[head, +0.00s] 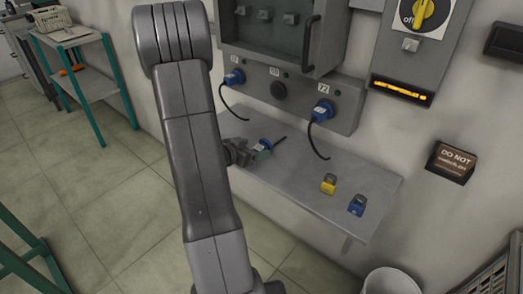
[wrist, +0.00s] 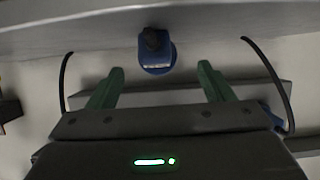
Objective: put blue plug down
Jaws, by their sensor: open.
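A blue plug (head: 265,144) with a short black cable stub is at the grey shelf, right beside my gripper (head: 250,152) in the head view. In the wrist view the blue plug (wrist: 157,58) is just ahead of and between the green fingertips of my gripper (wrist: 161,70). The fingers are wide apart, with a clear gap on both sides of the plug. The plug appears to rest on the shelf (head: 300,190); its underside is hidden. My arm covers the shelf's left end in the head view.
Two other blue plugs, left (head: 234,77) and right (head: 322,111), sit in the wall panel with cables hanging. A dark round socket (head: 278,91) lies between them. A yellow padlock (head: 328,185) and a blue padlock (head: 357,206) stand on the shelf's right part. A bin (head: 392,281) is below.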

